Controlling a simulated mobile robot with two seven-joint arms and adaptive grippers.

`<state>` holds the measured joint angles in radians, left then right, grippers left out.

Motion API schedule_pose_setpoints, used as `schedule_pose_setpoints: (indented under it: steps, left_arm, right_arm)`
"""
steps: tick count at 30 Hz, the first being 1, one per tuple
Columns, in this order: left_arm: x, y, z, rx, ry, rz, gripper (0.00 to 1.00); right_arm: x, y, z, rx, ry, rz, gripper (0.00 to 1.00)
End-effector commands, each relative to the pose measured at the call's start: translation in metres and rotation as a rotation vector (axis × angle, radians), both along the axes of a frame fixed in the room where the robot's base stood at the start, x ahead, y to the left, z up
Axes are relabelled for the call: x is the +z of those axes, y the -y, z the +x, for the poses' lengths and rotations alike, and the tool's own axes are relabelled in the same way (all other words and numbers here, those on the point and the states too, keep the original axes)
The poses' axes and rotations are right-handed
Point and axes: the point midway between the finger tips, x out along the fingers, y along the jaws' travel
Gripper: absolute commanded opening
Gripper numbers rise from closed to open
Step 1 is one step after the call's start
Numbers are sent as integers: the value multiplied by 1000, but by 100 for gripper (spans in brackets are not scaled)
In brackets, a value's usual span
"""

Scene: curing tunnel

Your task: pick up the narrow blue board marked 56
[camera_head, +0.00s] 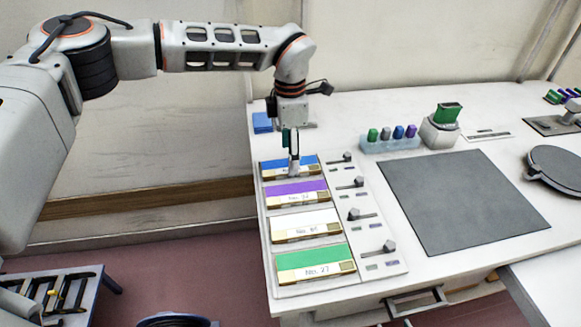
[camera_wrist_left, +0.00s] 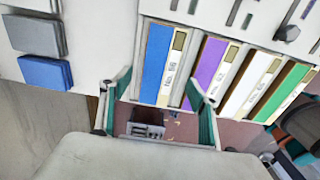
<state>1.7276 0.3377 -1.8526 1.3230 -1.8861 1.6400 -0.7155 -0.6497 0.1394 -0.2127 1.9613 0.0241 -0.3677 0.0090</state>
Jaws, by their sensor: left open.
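The narrow blue board (camera_head: 273,166) lies at the far end of a row of labelled boards on the white table. In the left wrist view the blue board (camera_wrist_left: 157,58) shows a white label strip, too small to read surely. My left gripper (camera_head: 294,172) points down over the blue board and hides part of its middle. In the left wrist view the fingers of my left gripper (camera_wrist_left: 161,108) are spread, with the board's near end between them in the picture. Nothing is held. I cannot tell whether the fingertips touch the board. My right gripper is not in view.
Purple (camera_head: 296,190), white (camera_head: 305,219) and green (camera_head: 310,258) boards follow in the row. Small levers (camera_head: 357,214) stand along its right side. A dark mat (camera_head: 460,200) lies farther right. Blue blocks (camera_wrist_left: 45,73) lie beyond the row.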

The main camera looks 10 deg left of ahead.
Motion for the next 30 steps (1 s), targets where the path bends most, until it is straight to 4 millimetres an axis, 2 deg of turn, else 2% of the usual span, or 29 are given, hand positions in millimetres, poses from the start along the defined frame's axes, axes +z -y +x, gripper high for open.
schedule_pose_setpoints:
  steps: [3,6,13,14,18,30]
  left_arm:
    - [-20,1,0,0,-4,-1,61]
    - [-30,1,1,-1,-2,-1,61]
    - [-33,1,1,-1,-1,-1,61]
    - [-33,1,1,-1,-1,-1,56]
    - [-33,1,1,-1,-1,-1,20]
    - [-30,1,2,0,-1,-1,19]
  right_arm:
    - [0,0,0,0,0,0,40]
    - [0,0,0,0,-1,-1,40]
    - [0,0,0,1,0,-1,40]
    - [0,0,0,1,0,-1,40]
    - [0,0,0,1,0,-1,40]
    - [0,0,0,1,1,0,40]
